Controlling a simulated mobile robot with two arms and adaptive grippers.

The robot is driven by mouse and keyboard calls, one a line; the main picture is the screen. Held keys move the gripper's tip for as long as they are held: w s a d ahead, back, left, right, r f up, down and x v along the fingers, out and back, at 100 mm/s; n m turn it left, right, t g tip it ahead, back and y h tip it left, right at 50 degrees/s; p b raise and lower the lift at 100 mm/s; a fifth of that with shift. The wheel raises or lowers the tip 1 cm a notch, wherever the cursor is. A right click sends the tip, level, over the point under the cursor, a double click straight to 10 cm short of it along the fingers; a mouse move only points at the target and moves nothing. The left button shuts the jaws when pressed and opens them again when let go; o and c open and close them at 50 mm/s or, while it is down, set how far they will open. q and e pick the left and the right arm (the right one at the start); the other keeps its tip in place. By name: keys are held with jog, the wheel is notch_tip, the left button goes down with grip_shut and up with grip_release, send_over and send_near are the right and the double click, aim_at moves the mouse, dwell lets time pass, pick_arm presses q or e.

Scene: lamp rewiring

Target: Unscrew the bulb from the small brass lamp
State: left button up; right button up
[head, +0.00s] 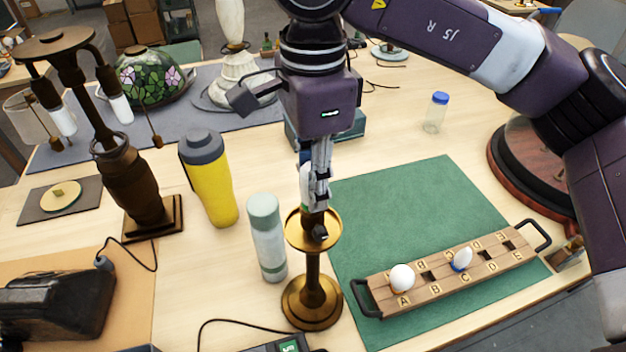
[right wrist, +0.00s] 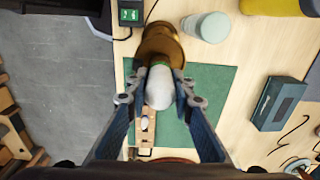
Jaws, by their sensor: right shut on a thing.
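The small brass lamp (head: 313,290) stands upright on the table, with a round base and a dish-like top. My right gripper (head: 318,225) points straight down over its top. In the right wrist view the fingers (right wrist: 160,88) are on either side of a white bulb (right wrist: 159,90), shut on it, with the brass lamp (right wrist: 158,45) just beyond. In the head view the bulb is mostly hidden by the fingers. I cannot tell whether the bulb is still seated in the socket. My left gripper is not in view.
A wooden lettered rack (head: 440,279) with a round bulb (head: 402,277) and a pointed bulb (head: 462,258) lies on a green mat (head: 390,200). A pale bottle (head: 267,240) and yellow bottle (head: 208,178) stand close left of the lamp. A dark lamp (head: 135,190) stands farther left.

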jog(key=shift+n, duration=1.2)
jog(key=n+b, duration=0.1)
jog(key=n, duration=0.2)
jog(key=shift+n, duration=1.2)
jog(key=shift+n, duration=1)
jog(key=n, duration=0.4)
jog(key=shift+b, duration=0.3)
jog(key=shift+r+n, duration=0.1)
jog(key=shift+n, duration=0.9)
